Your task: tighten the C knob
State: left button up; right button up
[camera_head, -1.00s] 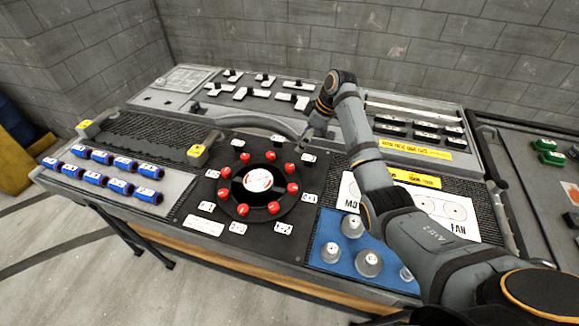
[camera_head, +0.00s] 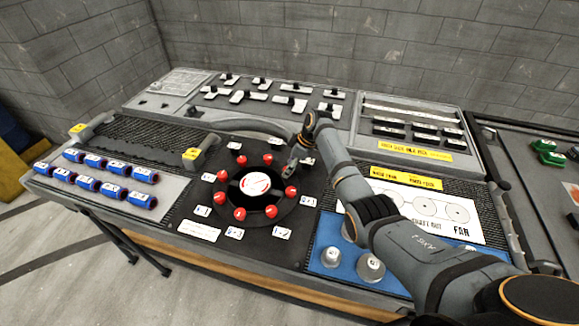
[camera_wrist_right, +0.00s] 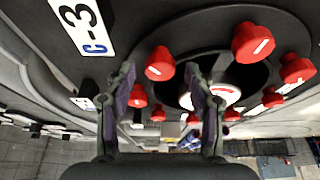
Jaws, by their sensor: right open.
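A ring of several red knobs (camera_head: 239,213) surrounds a white disc (camera_head: 255,184) with red marks on a round black plate. A white label reading C-3 (camera_wrist_right: 83,25), with a blue C, shows at the upper left of the right wrist view. The red knob (camera_wrist_right: 160,63) closest to that label stands just beyond the fingertips, roughly between them. I cannot tell for certain that it is the C knob. My right gripper (camera_wrist_right: 164,78) is open and empty, above the ring's upper right edge. It partly hides the knobs there in the head view. My left gripper is not in view.
Blue cylinders (camera_head: 102,176) lie in rows at left. A curved grey handle (camera_head: 243,126) rises behind the ring. A blue plate with grey knobs (camera_head: 371,267) lies at right, partly under my right arm. Switch panels line the back.

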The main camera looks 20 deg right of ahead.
jog(key=shift+w+a+f, duration=0.1)
jog(key=shift+f, duration=0.25)
